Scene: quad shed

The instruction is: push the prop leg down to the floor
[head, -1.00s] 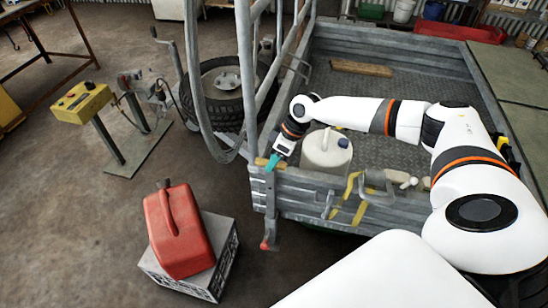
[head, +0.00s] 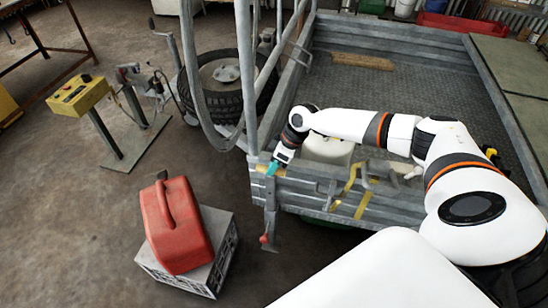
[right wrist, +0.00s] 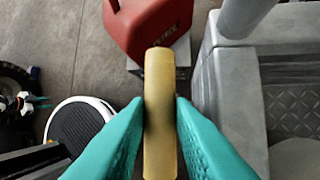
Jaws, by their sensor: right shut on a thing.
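The prop leg (head: 270,215) is a grey upright bar at the near left corner of the trailer, with a red knob (head: 264,239) low on it. My right gripper (head: 272,168) is at the top of the leg, by the trailer's corner. In the right wrist view, its teal fingers (right wrist: 160,130) are shut on a tan, rounded handle (right wrist: 159,85), one finger on each side. In the head view the fingers mostly hide this handle. Whether the leg's foot touches the floor is hard to tell. My left gripper is out of view.
A red fuel can (head: 175,225) stands on a grey crate (head: 218,262) left of the leg. The trailer (head: 400,95) holds a white jug (head: 325,148), partly behind my arm. A yellow control box (head: 80,95) on a stand and a tyre (head: 228,100) are further left. Floor between is clear.

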